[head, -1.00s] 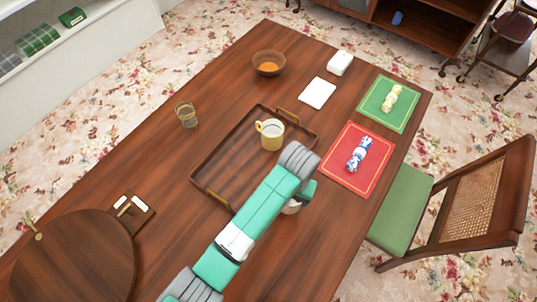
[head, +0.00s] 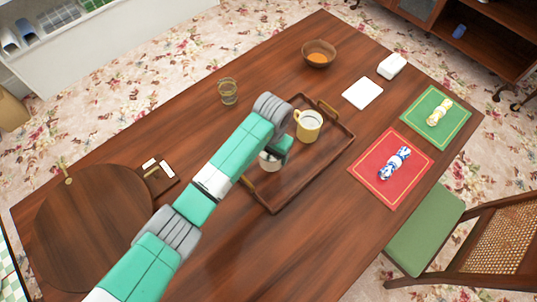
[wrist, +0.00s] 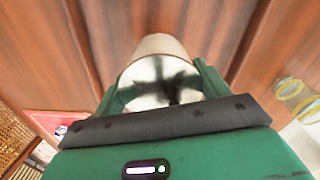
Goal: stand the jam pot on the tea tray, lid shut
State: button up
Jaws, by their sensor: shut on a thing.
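The jam pot is cream with a shiny metallic top; it shows in the wrist view (wrist: 163,44) and partly below my gripper in the head view (head: 268,164). My gripper (wrist: 160,90) is shut on it, one green finger on each side. The pot looks upright, and its lid (wrist: 158,82) appears to lie flat over the top. In the head view my gripper (head: 275,150) is over the left part of the brown tea tray (head: 298,187). I cannot tell whether the pot touches the tray. My arm hides the tray's upper left side.
A yellow mug (head: 308,127) stands on the tray, close right of my gripper. A glass (head: 228,92) is beyond the tray's left side. A bowl (head: 319,54), a white card (head: 362,93) and a red mat (head: 391,168) lie around it.

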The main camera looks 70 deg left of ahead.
jog(key=shift+s+a, duration=0.1)
jog(key=shift+a, duration=0.25)
jog(key=f, duration=0.1)
jog(key=f+b, duration=0.1)
jog(key=f, duration=0.1)
jog(key=shift+s+a+f+b, duration=0.15)
jog(key=shift+a+f+b, duration=0.1)
jog(key=shift+f+b, duration=0.15)
jog(key=shift+r, duration=0.15)
jog(key=o, duration=1.4)
jog(key=shift+o, duration=0.2)
jog(key=r+p, duration=0.3)
jog(key=r, duration=0.9)
jog(key=shift+d+p, duration=0.2)
jog(key=shift+p, duration=0.1)
